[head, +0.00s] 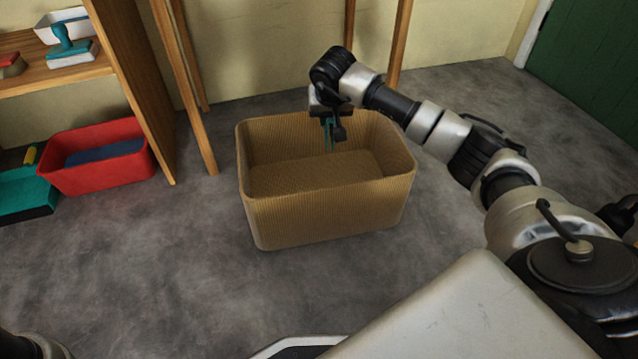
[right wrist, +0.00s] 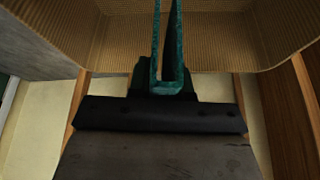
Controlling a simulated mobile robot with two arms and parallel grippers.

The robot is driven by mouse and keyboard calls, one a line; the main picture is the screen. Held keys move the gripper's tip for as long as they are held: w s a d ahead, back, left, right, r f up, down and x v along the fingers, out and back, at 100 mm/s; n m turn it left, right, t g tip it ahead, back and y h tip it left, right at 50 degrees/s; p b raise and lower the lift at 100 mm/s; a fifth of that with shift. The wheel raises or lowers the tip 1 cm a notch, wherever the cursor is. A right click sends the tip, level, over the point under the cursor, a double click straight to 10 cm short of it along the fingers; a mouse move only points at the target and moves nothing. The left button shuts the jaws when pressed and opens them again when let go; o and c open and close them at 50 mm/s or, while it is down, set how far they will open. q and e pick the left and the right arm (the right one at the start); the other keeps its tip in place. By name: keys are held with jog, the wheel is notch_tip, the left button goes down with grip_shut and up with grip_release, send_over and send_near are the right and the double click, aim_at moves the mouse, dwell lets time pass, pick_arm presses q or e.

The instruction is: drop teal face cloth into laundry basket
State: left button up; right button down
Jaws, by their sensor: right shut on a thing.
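The laundry basket (head: 325,215), tan and ribbed, stands open on the floor in the middle of the head view, and its inner floor looks empty. My right gripper (head: 334,128) is over the basket's back part, pointing down, its tips near or below the rim height. It is shut on the teal face cloth (head: 329,138), which shows as a narrow strip hanging between the fingers. In the right wrist view the cloth (right wrist: 166,80) is a thin folded teal strip in front of the ribbed basket wall (right wrist: 225,35). My left gripper is not in view.
A red bin (head: 100,180) with something dark blue inside and a teal tray (head: 30,205) are on the floor at left. A wooden shelf (head: 50,78) holds a teal-handled brush. Wooden legs (head: 205,140) stand behind the basket. The grey floor in front is clear.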

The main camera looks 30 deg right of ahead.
jog(key=shift+f, duration=0.2)
jog(key=c, duration=0.9)
grip_release()
jog(key=shift+c, duration=0.2)
jog(key=p+v, duration=0.7)
jog(key=v, duration=0.3)
jog(key=shift+s+a+r+p, duration=0.1)
jog(key=shift+s+r+p, duration=0.15)
jog(key=shift+r+p, duration=0.1)
